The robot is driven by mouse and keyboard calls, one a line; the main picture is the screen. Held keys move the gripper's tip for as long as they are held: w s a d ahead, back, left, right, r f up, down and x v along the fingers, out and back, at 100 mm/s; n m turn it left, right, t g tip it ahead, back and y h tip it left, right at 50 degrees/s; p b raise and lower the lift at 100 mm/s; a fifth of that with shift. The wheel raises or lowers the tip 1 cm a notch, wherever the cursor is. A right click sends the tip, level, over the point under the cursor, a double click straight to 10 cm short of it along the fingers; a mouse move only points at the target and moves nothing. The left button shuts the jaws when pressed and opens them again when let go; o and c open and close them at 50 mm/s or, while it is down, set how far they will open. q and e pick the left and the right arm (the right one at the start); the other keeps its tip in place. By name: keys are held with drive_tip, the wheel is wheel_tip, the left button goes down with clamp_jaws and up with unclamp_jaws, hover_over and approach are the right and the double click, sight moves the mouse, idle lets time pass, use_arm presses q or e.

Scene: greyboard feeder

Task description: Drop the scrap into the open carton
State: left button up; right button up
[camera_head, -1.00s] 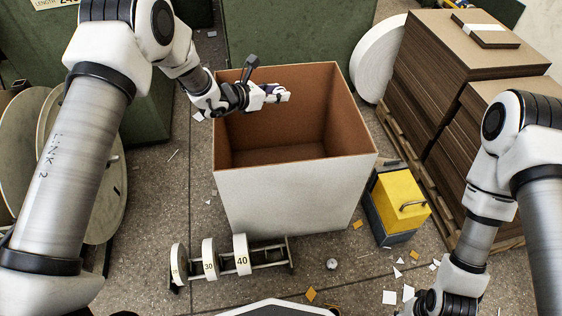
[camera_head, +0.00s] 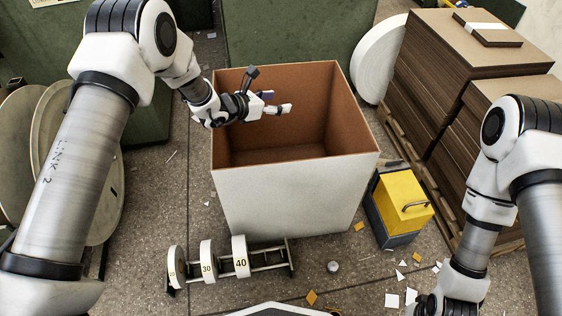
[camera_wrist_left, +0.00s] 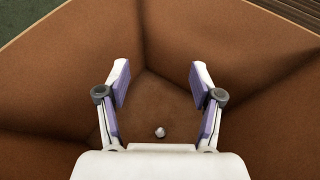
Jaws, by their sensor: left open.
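The open carton (camera_head: 295,195) stands in the middle of the head view, white outside and brown inside. My left gripper (camera_head: 277,102) is over its opening, with its fingers apart and nothing between them. In the left wrist view the two purple-padded fingers (camera_wrist_left: 160,75) are spread wide. A small pale lump, seemingly the scrap (camera_wrist_left: 160,132), shows below them against the carton's brown bottom; I cannot tell whether it rests there or is falling. The head view does not show it, as the front wall hides the bottom. My right arm is at the lower right, its fingers out of frame.
A rack of numbered rolls (camera_head: 240,257) and a small grey ball (camera_head: 333,267) are before the carton. Paper bits (camera_head: 391,300) litter the floor. Green machinery stands behind.

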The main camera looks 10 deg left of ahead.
use_arm(q)
drive_tip(key=v, duration=1.1)
drive_tip(key=shift+s+a, duration=0.2)
drive_tip(key=shift+s, duration=0.05)
